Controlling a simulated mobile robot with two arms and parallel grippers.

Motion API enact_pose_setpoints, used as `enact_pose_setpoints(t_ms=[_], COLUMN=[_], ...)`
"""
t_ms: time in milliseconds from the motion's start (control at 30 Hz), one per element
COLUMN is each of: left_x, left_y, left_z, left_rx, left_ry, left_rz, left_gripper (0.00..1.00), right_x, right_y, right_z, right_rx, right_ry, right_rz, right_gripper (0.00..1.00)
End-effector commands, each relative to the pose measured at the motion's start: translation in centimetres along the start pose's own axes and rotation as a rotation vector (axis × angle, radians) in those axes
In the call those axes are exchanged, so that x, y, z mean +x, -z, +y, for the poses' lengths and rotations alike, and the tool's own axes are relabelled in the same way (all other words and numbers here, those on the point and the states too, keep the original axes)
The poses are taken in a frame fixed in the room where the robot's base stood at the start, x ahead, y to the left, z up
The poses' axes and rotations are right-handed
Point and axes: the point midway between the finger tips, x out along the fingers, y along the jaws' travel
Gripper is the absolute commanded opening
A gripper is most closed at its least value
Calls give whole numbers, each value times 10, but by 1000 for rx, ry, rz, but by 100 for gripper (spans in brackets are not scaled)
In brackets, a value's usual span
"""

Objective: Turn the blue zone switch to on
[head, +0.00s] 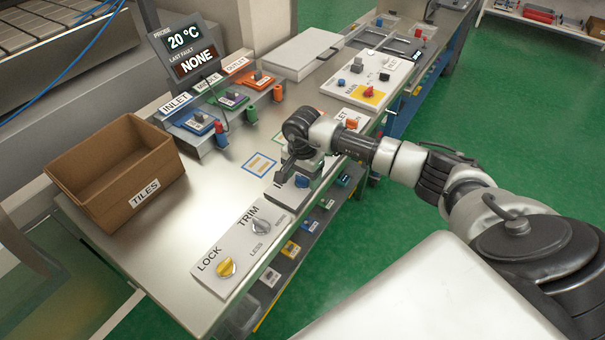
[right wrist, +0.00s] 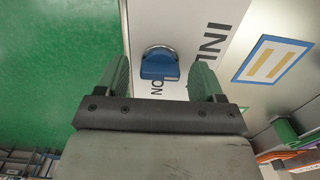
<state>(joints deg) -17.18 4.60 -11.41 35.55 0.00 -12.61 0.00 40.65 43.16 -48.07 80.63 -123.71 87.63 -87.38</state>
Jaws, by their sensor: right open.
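The blue zone switch is a blue knob (head: 302,181) on the white panel strip along the table's front edge, partly hidden by my right gripper in the head view. My right gripper (head: 287,176) points down over it. In the right wrist view the blue knob (right wrist: 160,66) shows between the two open fingers of the right gripper (right wrist: 161,72), with visible gaps on both sides. The word ON and part of an INLET label are printed beside it. I cannot tell the fingers' exact height over the panel. My left gripper is not in view.
A yellow LOCK knob (head: 227,267) and a grey TRIM knob (head: 261,226) share the strip. A cardboard TILES box (head: 117,170) stands at left. A display (head: 190,52) and coloured INLET, MIDDLE and OUTLET fixtures stand behind.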

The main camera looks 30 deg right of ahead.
Motion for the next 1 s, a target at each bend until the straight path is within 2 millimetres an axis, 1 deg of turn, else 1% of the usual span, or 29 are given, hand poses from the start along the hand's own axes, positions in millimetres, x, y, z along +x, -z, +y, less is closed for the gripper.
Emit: enact_pose_setpoints(t_ms=[33, 67, 200, 367, 667, 867, 1000], left_x=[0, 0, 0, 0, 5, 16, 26], left_y=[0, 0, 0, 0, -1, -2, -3], left_z=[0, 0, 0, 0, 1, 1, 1], left_rx=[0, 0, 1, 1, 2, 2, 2], left_ry=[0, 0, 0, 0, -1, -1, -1], left_rz=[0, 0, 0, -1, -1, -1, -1], left_gripper=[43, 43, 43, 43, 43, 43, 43], right_x=[0, 0, 0, 0, 0, 2, 2], right_y=[0, 0, 0, 0, 0, 0, 1], right_z=[0, 0, 0, 0, 0, 0, 0], right_rx=[0, 0, 0, 0, 35, 139, 253], right_ry=[0, 0, 0, 0, 1, 1, 2], right_rz=[0, 0, 0, -1, 0, 1, 1], right_gripper=[68, 65, 44, 19, 19, 19, 19])
